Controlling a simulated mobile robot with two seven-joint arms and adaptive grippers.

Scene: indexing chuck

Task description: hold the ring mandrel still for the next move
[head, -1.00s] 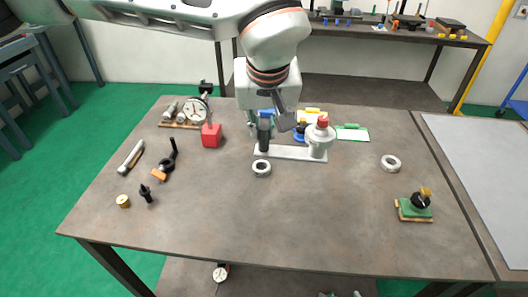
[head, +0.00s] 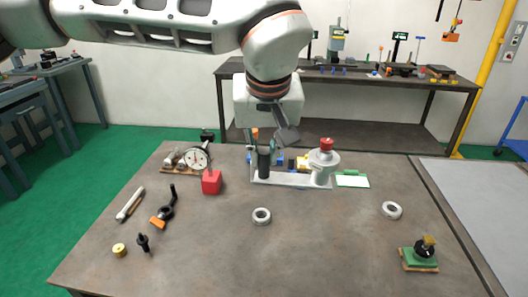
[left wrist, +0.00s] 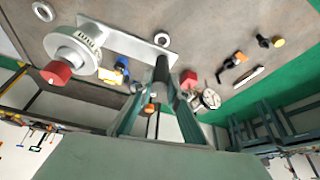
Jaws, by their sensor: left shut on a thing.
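The ring mandrel, which I take to be the dark upright cylinder (head: 264,163), stands at the left end of a pale base plate (head: 290,180). It also shows in the left wrist view (left wrist: 161,69), between the fingertips. My left gripper (head: 262,148) comes down from above and is shut on its upper part; the arm partly hides the grip. In the left wrist view both fingers (left wrist: 159,84) reach up to the cylinder. A grey-white indexing chuck (head: 322,168) with a red knob (head: 326,143) stands at the plate's right end. My right gripper is not in view.
A loose pale ring (head: 261,216) lies in front of the plate, another ring (head: 391,210) to the right. A red block (head: 211,182) and a dial gauge (head: 197,157) are at left. A green block with a black knob (head: 420,255) sits at front right. The front middle is clear.

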